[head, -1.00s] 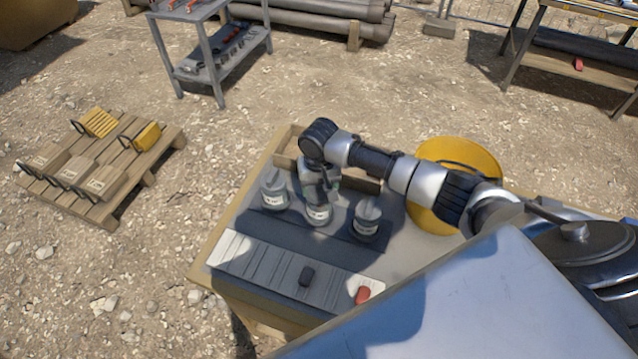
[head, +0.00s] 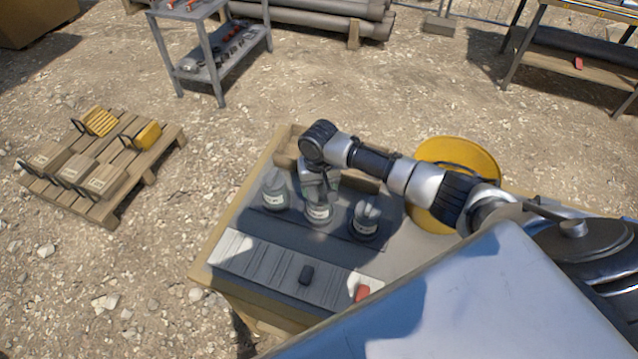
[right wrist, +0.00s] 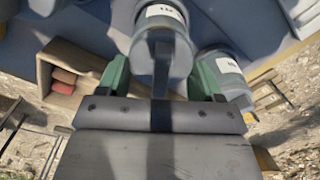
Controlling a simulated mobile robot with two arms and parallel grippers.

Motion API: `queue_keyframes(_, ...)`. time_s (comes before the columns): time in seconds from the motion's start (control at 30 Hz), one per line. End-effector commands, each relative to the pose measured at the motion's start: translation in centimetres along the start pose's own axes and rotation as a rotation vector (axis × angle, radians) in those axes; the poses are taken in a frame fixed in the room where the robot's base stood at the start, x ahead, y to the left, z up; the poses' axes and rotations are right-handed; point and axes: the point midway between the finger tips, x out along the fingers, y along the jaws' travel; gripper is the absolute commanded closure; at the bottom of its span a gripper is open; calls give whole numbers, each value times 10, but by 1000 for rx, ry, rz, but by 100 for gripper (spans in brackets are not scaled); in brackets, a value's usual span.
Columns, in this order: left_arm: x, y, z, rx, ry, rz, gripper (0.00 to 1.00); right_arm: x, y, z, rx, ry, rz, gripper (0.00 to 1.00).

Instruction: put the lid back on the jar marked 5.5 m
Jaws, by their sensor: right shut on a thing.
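Three clear jars with pale labels stand in a row on a dark mat on the table: a left jar (head: 275,194), a middle jar (head: 318,212) and a right jar (head: 365,222). The labels are too small to read surely. My right gripper (head: 318,184) points down over the middle jar. In the right wrist view its green fingers (right wrist: 160,82) stand either side of a grey lid (right wrist: 150,62) with an upright fin handle, and are shut on it. The lid lines up with a labelled jar (right wrist: 162,14); I cannot tell whether they touch. My left gripper is out of view.
A wooden tray (head: 283,160) lies behind the jars, partly hidden by my arm. A yellow round thing (head: 460,160) is at the right.

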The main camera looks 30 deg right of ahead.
Motion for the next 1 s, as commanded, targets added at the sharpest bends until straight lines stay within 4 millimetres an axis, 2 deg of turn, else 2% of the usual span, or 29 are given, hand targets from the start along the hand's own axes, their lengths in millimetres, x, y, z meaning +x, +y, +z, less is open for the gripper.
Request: queue_keyframes(1.0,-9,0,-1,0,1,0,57,0,0,0,0,1,1,56)
